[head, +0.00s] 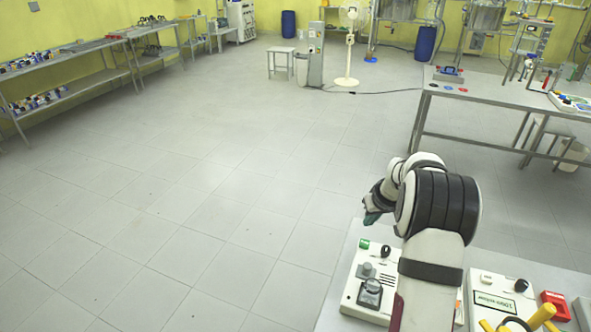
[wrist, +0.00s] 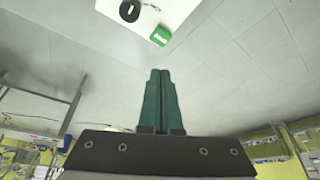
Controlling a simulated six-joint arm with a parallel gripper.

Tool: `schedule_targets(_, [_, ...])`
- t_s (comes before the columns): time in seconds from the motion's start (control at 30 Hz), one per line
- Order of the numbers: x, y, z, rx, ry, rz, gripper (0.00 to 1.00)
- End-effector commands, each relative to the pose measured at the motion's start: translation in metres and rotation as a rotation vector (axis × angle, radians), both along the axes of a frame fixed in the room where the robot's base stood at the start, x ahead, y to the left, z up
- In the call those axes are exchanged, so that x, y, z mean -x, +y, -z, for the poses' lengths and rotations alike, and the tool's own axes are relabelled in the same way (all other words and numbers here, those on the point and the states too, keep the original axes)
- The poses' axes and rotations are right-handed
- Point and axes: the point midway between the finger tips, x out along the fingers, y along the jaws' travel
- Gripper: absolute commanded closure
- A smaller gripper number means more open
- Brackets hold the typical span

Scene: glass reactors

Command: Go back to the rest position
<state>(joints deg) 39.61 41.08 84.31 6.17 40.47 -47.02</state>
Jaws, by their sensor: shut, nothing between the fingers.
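My gripper (wrist: 160,73) shows in the wrist view with its two green fingers together and nothing between them. In the head view my gripper (head: 371,217) is a small dark green tip at the left of my bent arm, mostly hidden by the wrist. It is above the floor side of the near bench (head: 335,300), close to a white control box (head: 350,295) with a green switch and dark knobs. In the wrist view, part of a white box with a green piece (wrist: 161,35) lies beyond the fingertips.
Another white box (head: 493,300) with a label, a red block (head: 556,304) and a yellow part (head: 540,317) are at the lower right. A metal table (head: 500,95) stands at the right. Shelves (head: 75,60) line the left wall. The tiled floor (head: 200,180) is open.

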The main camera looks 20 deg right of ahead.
Motion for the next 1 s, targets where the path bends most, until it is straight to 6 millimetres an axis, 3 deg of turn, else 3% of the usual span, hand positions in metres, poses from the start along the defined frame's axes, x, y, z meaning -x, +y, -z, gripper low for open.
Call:
schedule_targets(0.07, [0.000, 0.020, -0.013, -0.017, 0.004, -0.004, 1.00])
schedule_targets(0.13, [0.006, 0.063, -0.037, -0.061, 0.021, -0.003, 1.00])
schedule_targets(0.23, [0.040, 0.153, -0.077, -0.149, 0.078, 0.010, 1.00])
schedule_targets(0.3, [0.081, 0.214, -0.099, -0.205, 0.135, 0.029, 1.00])
schedule_targets(0.37, [0.124, 0.260, -0.110, -0.242, 0.189, 0.050, 1.00])
schedule_targets(0.4, [0.155, 0.285, -0.114, -0.262, 0.226, 0.067, 1.00])
schedule_targets(0.5, [0.229, 0.328, -0.114, -0.290, 0.312, 0.114, 1.00])
schedule_targets(0.6, [0.283, 0.346, -0.105, -0.296, 0.374, 0.156, 1.00])
schedule_targets(0.7, [0.310, 0.353, -0.099, -0.296, 0.406, 0.181, 1.00])
schedule_targets(1.0, [0.315, 0.353, -0.097, -0.296, 0.413, 0.190, 1.00])
